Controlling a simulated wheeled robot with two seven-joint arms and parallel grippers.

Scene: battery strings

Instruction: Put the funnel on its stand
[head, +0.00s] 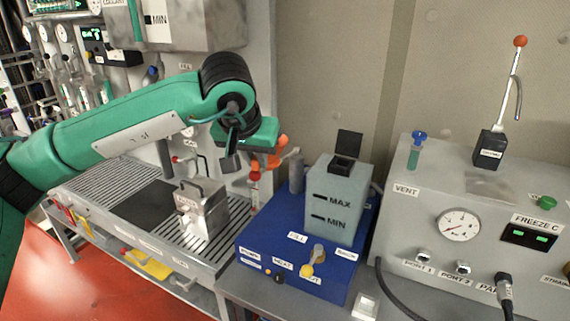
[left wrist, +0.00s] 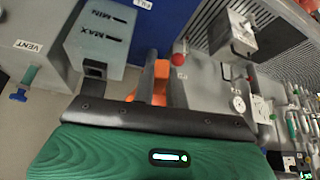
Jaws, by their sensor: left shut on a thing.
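My left gripper (head: 266,160) hangs above the bench, left of the tank marked MAX and MIN. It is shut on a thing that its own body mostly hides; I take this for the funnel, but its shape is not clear. Orange parts show at the jaws in the left wrist view (left wrist: 160,80); I cannot tell finger from funnel there. A grey upright cylinder (head: 297,172) stands at the back left of the blue base, just right of the jaws and apart from them. I cannot tell whether it is the stand. My right gripper is not in view.
The grey tank (head: 335,200) on the blue base (head: 300,262) has its black lid raised. A metal box with a handle (head: 202,208) stands on the slatted bench at left. A white instrument panel (head: 410,220) with a blue-topped fitting (head: 418,136) fills the right. Red-knobbed fittings line the back.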

